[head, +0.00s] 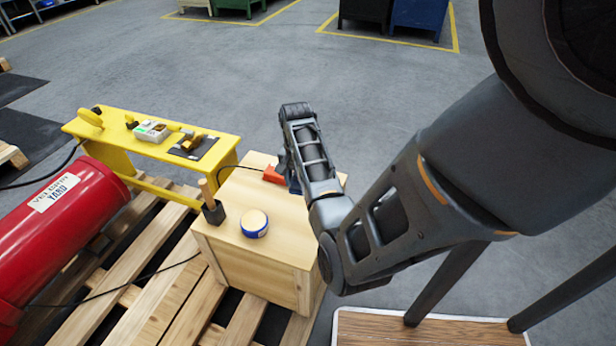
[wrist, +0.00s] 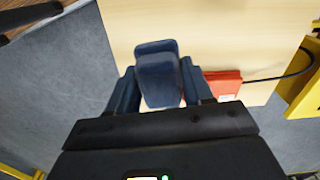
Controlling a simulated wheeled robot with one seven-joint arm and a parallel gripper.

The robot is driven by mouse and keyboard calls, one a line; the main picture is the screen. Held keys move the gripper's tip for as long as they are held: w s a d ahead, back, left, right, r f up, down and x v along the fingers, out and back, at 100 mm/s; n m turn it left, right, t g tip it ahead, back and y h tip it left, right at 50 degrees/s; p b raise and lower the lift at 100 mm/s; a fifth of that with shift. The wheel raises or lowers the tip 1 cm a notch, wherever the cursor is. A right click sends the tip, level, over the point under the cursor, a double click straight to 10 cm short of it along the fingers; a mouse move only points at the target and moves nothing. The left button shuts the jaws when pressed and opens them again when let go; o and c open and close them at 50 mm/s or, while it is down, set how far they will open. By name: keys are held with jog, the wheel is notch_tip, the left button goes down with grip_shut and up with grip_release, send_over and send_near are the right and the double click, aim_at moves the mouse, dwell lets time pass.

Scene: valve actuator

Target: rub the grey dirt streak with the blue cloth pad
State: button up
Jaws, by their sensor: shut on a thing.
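The blue cloth pad (wrist: 158,75) is a dark blue block in the wrist view, between the two fingers of my gripper (wrist: 160,88), which is shut on it. The pad is over the pale wooden box top (wrist: 220,30). I cannot tell whether it touches the wood. In the head view my wrist hides most of the gripper and pad above the right part of the box (head: 255,195). I cannot make out the grey dirt streak in either view; it may be hidden by the pad or my arm.
An orange-red item (wrist: 222,83) with a black cable lies beside the gripper. A blue-and-white round tin (head: 254,224) and a dark holder with a wooden handle (head: 213,212) stand on the box. A yellow bench (head: 115,150) and red cylinder (head: 60,230) are left.

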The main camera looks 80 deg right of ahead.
jog(key=w+a+n, duration=0.6)
jog(key=w+a, duration=0.4)
jog(key=w, duration=0.2)
jog(key=w+a+n, duration=0.4)
jog(key=a, duration=0.6)
jog(key=w+a+r+n, duration=0.1)
jog(key=w+a+n, duration=0.3)
jog(key=a, duration=0.7)
jog(key=w+a+n, duration=0.3)
jog(key=a+n, duration=0.2)
jog(key=a, duration=0.5)
jog(key=a+f+m+t+y+b, duration=0.1)
jog(key=a+f+m+y+b, duration=0.5)
jog(key=f+b, duration=0.7)
jog(key=a+f+m+t+y+b, duration=0.2)
jog(key=a+f+m+y+b, duration=0.35)
jog(key=f+b, duration=0.75)
jog(key=a+f+m+t+y+b, duration=0.1)
jog(key=a+f+m+y+b, duration=0.2)
jog(key=f+m+y+b, duration=0.9)
jog(key=w+a+f+n+h+p, duration=0.1)
jog(key=a+f+n+h, duration=0.2)
jog(key=a+h, duration=0.3)
jog(key=shift+w+f, duration=0.15)
jog(key=shift+w, duration=0.05)
jog(key=shift+n+x, duration=0.25)
jog(key=shift+x, duration=0.8)
